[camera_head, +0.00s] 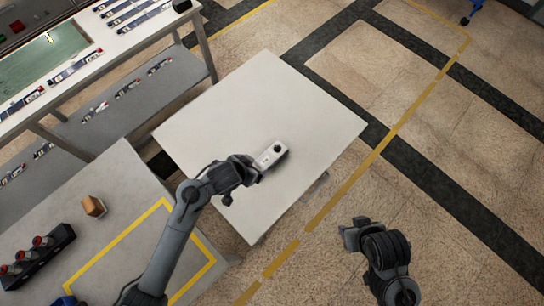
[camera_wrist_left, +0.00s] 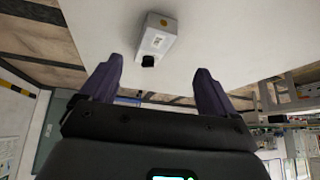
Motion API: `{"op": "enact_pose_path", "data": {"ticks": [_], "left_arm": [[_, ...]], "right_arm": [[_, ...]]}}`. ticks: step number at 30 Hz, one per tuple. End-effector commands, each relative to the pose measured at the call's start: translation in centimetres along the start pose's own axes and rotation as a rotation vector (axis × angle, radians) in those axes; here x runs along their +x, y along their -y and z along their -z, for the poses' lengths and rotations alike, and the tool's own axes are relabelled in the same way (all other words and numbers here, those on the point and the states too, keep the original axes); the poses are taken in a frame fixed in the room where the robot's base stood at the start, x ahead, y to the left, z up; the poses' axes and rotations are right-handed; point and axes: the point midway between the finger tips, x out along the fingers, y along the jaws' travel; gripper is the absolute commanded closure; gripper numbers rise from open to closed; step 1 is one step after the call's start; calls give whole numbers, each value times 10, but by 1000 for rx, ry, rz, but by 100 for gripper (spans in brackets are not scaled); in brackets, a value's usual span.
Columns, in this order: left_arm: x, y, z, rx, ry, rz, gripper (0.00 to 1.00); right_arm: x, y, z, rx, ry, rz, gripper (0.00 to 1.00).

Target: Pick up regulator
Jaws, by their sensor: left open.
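The regulator, a small white box with a black knob (camera_head: 271,154), lies on the pale square table (camera_head: 255,95). It also shows in the left wrist view (camera_wrist_left: 155,36), with a label and a round yellow mark. My left gripper (camera_head: 254,171) is at the regulator's lower-left side in the head view. In the left wrist view its two dark fingers (camera_wrist_left: 160,72) are spread apart, and the regulator lies beyond the fingertips, not between them. My right gripper (camera_head: 352,234) hangs over the floor right of the table; its jaws do not show clearly.
A lower-left table (camera_head: 125,195) with yellow tape lines carries a small brown block (camera_head: 93,206) and a black rack (camera_head: 35,257) with several red-topped items. A shelf bench (camera_head: 150,95) with parts stands upper left. The square table is otherwise clear.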

Motion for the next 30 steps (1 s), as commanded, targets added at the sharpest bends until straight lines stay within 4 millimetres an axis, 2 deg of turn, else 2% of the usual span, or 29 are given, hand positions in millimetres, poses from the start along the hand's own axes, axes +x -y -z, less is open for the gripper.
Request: {"op": "enact_pose_path", "data": {"ticks": [1,3,9,14,24,30], "left_arm": [[14,2,14,37,-6,-19,11],[27,2,26,72,-4,-53,11],[46,6,42,127,24,-119,11],[58,6,44,138,40,-140,11],[100,0,42,139,42,-144,11],[109,-1,42,139,41,-142,11]], "right_arm": [[4,0,-1,0,0,0,57],[7,0,-2,0,0,0,57],[11,0,-4,0,0,0,57],[16,1,-5,0,0,0,57],[35,1,-11,-1,1,0,57],[38,1,-12,-1,1,0,57]]}}
